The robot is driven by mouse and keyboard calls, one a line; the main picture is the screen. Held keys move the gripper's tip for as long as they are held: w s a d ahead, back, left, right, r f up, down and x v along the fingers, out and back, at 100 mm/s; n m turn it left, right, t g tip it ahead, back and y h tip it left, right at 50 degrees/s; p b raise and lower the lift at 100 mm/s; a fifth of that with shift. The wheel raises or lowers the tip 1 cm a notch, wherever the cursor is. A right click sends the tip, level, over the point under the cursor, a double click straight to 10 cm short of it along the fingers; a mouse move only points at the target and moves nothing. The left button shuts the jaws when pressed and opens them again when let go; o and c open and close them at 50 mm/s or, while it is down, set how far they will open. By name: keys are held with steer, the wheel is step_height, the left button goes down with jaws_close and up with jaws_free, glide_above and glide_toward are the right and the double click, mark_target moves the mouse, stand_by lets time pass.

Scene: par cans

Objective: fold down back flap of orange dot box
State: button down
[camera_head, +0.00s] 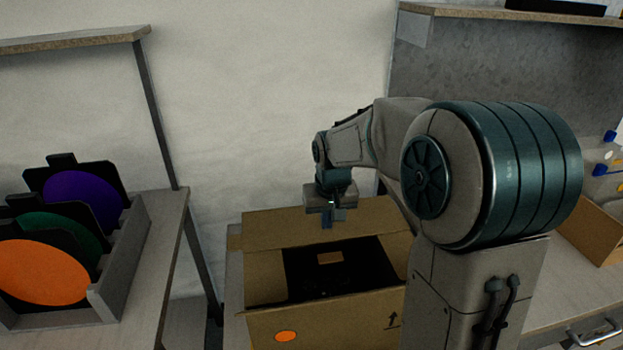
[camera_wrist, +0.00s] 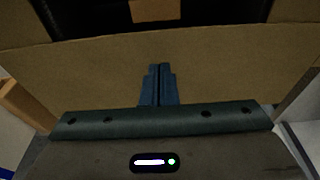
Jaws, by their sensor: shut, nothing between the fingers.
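The orange dot box (camera_head: 350,318) is an open cardboard carton, with its orange dot (camera_head: 285,337) low on the near wall. Its back flap (camera_head: 275,228) stands out from the far rim, not folded over the opening. It also shows in the wrist view as a wide tan panel (camera_wrist: 85,75). My gripper (camera_head: 327,224) is shut and empty, pointing down at the flap's middle. In the wrist view its fingertips (camera_wrist: 160,68) lie over the panel; I cannot tell whether they touch it. My arm hides the box's right side.
A black item (camera_head: 345,272) with a brown patch lies inside the box. A rack (camera_head: 120,262) with purple, green and orange discs stands on the left table. Another cardboard box (camera_head: 597,232) is at the right. A wall is behind the carton.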

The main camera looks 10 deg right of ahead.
step_height(320, 180, up, 12)
steer(key=p, duration=0.9)
stand_by(0.4)
steer(key=shift+t, duration=0.4)
steer(key=s, duration=2.2)
steer(key=shift+s, duration=0.35)
steer(key=shift+s+f, duration=0.1)
steer(key=shift+s, duration=0.05)
